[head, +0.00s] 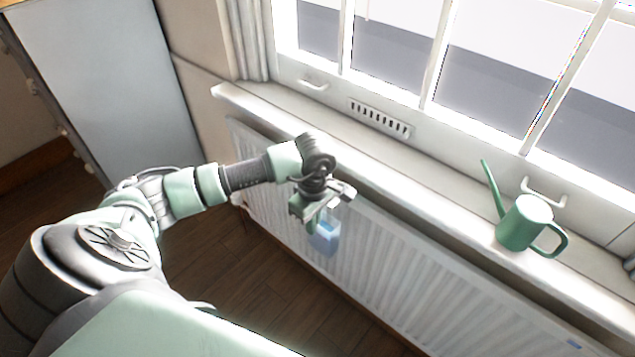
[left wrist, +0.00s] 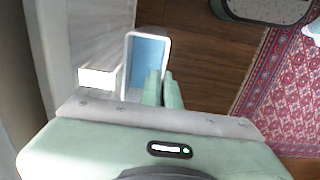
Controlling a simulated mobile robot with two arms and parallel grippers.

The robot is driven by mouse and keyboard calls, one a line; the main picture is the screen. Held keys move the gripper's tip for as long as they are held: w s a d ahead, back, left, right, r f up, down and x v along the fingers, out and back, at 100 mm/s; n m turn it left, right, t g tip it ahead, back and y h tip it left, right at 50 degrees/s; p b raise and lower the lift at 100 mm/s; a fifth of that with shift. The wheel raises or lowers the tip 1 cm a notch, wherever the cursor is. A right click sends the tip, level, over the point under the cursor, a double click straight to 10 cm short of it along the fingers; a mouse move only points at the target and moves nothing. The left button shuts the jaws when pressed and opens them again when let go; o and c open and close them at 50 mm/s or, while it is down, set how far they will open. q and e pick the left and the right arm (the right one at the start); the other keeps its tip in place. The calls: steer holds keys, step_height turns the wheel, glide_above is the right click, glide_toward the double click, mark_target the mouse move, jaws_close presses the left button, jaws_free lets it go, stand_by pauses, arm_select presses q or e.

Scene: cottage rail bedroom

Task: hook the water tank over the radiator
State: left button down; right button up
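The water tank (head: 326,238) is a small translucent blue container, hanging upright under my left gripper (head: 318,212) in front of the white ribbed radiator (head: 400,268). In the left wrist view the tank (left wrist: 148,52) shows its white rim and blue inside. The left gripper's two green fingers (left wrist: 163,90) are close together at the tank's right wall, one on each side of it. The radiator (left wrist: 85,25) is at the tank's left, with a pale block (left wrist: 98,78) between them. Whether the tank touches the radiator is hidden. My right gripper is out of view.
The white windowsill (head: 420,185) overhangs the radiator just behind the left gripper. A green watering can (head: 524,224) stands on the sill at the right. The wooden floor (head: 265,300) in front of the radiator is clear. A red patterned rug (left wrist: 285,90) lies to the right.

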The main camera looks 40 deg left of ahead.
arm_select(q)
steer(key=w, duration=0.2)
steer(key=w+b, duration=0.1)
steer(key=w, duration=0.2)
steer(key=w+b, duration=0.1)
steer(key=w, duration=0.1)
steer(key=shift+w+d, duration=0.15)
steer(key=shift+d, duration=0.15)
steer(key=shift+f+b, duration=0.9)
steer(key=shift+f, duration=0.05)
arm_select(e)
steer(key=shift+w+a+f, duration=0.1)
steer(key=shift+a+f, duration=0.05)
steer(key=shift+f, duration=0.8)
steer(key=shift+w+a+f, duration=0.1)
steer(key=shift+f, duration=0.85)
arm_select(q)
steer(key=c, duration=1.6)
jaws_free()
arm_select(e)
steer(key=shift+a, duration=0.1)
